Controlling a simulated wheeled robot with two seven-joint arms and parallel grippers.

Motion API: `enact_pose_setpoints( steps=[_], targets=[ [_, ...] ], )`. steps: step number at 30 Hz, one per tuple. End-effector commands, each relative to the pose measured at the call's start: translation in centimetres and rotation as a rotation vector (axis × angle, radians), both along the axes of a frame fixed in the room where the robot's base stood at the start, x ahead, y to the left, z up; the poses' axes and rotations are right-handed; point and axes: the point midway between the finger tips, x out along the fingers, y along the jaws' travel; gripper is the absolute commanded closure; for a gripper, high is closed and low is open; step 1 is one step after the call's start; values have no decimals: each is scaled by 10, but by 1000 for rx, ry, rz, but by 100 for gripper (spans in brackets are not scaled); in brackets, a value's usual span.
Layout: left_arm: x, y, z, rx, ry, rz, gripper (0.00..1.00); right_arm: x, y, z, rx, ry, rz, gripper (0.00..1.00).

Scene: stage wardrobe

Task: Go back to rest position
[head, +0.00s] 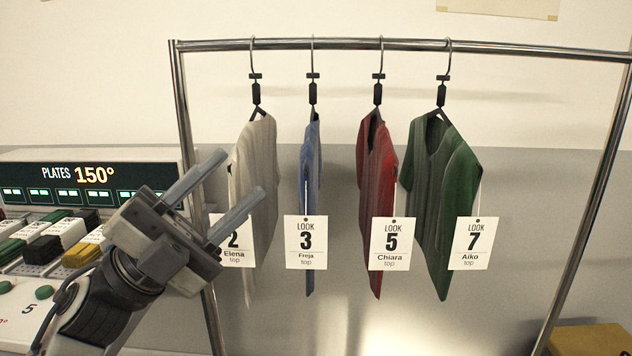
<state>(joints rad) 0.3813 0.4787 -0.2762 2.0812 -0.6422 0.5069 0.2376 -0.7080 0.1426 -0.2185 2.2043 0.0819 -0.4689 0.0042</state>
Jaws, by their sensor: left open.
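My left gripper (233,184) comes in from the lower left, tilted up and to the right. Its two fingers are apart and nothing shows between them except the background and the edge of the white top. The fingers overlap the white top (262,160) in the picture; I cannot tell whether they touch it. My right gripper does not show.
A metal rack (420,46) carries the white top, a blue top (309,180), a red top (377,170) and a green top (440,190) on hangers, each tagged. A panel reading PLATES 150° (75,172) stands at left with several coloured blocks (65,232). A yellow object (590,340) is lower right.

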Motion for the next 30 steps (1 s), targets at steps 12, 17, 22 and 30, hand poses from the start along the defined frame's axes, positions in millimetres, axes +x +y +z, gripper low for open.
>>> enact_pose_setpoints(
  steps=[12, 17, 22, 30],
  targets=[
    [-6, 53, -286, -528, 1332, 378, 60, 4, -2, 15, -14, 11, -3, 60],
    [-66, 51, -365, -578, 1686, 471, 60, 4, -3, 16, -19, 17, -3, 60],
    [-109, 45, -402, -594, 1884, 515, 60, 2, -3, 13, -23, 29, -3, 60],
    [-118, 44, -410, -594, 1925, 523, 60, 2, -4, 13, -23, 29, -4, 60]
  ],
)
